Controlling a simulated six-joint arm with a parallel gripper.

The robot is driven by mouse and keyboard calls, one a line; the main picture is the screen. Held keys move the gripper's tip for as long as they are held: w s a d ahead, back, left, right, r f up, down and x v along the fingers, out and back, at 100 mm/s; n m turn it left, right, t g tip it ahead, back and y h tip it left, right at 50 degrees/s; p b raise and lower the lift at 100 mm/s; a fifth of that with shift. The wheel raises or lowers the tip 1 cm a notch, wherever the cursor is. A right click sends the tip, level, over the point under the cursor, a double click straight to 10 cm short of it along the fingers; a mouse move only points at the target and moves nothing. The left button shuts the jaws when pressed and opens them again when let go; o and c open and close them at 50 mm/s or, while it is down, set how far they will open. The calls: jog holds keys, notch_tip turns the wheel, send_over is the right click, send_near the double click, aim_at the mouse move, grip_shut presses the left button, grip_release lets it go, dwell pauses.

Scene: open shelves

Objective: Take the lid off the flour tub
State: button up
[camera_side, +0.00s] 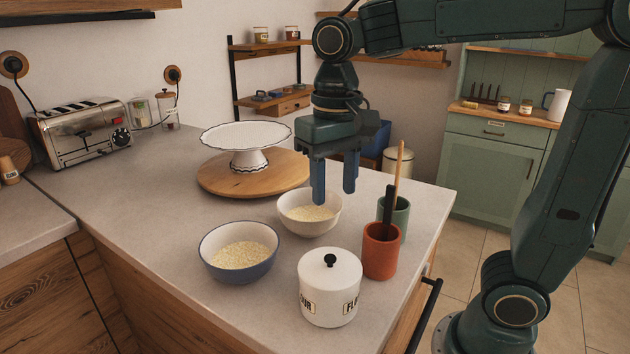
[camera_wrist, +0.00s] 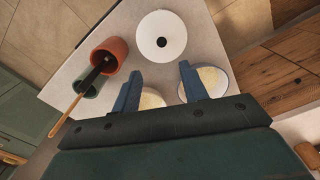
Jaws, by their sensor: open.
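The white flour tub (camera_side: 328,303) stands upright near the counter's front edge, with FLOUR labels on its side. Its white lid (camera_side: 330,270) with a black knob is on top. In the wrist view the lid (camera_wrist: 161,36) shows from above, beyond my fingertips. In the wrist view the two blue fingers of my gripper (camera_wrist: 159,80) are spread wide.
A blue bowl (camera_side: 238,274) and a cream bowl (camera_side: 290,221) of pale grains stand behind the tub. An orange cup (camera_side: 380,262) and a green cup (camera_side: 401,222) hold tall utensils at right. A cake stand (camera_side: 246,138) is on a round board; a toaster (camera_side: 85,133) stands far left.

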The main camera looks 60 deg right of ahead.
send_over(330, 257)
jog(key=shift+s+d+f, duration=0.1)
jog(key=shift+d+f, duration=0.05)
jog(key=shift+f, duration=3.75)
jog(key=shift+f, duration=2.6)
grip_shut()
